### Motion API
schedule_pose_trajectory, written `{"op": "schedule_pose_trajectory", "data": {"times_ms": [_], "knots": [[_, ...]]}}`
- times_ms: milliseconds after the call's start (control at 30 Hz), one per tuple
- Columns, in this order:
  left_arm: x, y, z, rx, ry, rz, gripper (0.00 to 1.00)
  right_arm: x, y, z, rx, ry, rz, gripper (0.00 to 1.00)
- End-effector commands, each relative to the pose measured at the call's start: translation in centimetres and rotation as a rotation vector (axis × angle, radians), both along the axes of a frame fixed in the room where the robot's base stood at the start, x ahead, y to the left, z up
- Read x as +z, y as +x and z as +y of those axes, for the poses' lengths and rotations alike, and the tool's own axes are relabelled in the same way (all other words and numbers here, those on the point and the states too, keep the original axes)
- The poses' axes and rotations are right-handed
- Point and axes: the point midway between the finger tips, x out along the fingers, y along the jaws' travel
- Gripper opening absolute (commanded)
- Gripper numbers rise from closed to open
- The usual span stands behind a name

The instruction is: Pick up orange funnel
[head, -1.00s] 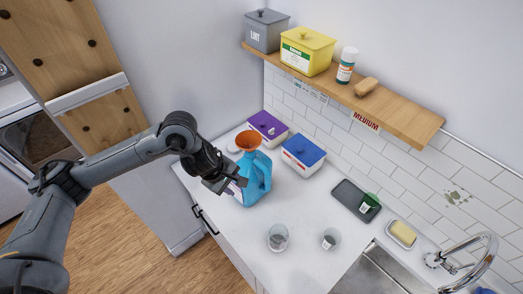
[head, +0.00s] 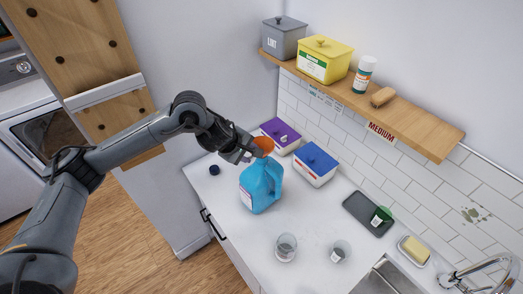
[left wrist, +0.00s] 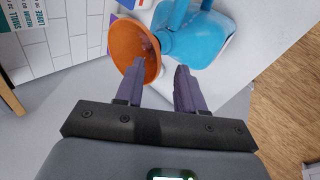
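The orange funnel (head: 264,144) sits at the mouth of the blue jug (head: 258,188), which stands on the white counter. My left gripper (head: 250,154) is right beside the funnel, on its left, at about its height. In the left wrist view the funnel (left wrist: 126,48) shows its wide cone, and the jug (left wrist: 207,40) lies beyond it. The two fingers of my left gripper (left wrist: 161,68) are apart with nothing held between them. The left finger overlaps the funnel's rim in the picture; I cannot tell whether they touch. My right gripper is not in view.
A purple-lidded box (head: 280,133) and a blue-lidded box (head: 315,164) stand close behind the jug. A dark cap (head: 214,170) lies left of it. Two clear cups (head: 286,247) (head: 340,251) stand in front. A wooden shelf (head: 430,138) hangs above.

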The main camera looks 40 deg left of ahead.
Motion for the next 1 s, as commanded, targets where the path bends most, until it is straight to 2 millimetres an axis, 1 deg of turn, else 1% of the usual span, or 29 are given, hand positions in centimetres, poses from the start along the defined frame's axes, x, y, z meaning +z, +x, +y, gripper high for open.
{"op": "schedule_pose_trajectory", "data": {"times_ms": [33, 167, 300, 433, 667, 767, 900, 933, 1000], "knots": [[-0.2, 0.3, 0.0, 0.001, -0.002, 0.003, 0.38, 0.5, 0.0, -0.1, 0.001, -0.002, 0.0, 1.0], [-1.3, 1.6, -0.1, 0.002, -0.002, 0.005, 0.38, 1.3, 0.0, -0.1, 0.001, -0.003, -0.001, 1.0], [-2.8, 2.6, 0.0, 0.001, -0.002, 0.003, 0.38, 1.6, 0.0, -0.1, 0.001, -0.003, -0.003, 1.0], [-3.4, 3.0, -0.1, -0.001, -0.001, 0.002, 0.38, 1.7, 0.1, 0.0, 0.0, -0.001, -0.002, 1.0], [-3.5, 3.1, 0.0, 0.0, 0.0, 0.001, 0.38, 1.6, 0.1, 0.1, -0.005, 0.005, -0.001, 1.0], [-3.5, 3.1, 0.0, 0.0, 0.0, 0.001, 0.24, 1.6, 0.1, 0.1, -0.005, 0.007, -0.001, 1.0], [-3.5, 3.1, 0.0, 0.0, 0.0, 0.0, 0.03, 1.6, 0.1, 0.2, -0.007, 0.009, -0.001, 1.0], [-3.5, 3.1, 0.0, 0.0, 0.0, 0.001, 0.0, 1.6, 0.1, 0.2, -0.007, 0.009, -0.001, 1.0], [-3.5, 3.1, 0.0, 0.0, 0.0, 0.001, 0.0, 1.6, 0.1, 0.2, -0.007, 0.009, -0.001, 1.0]]}}
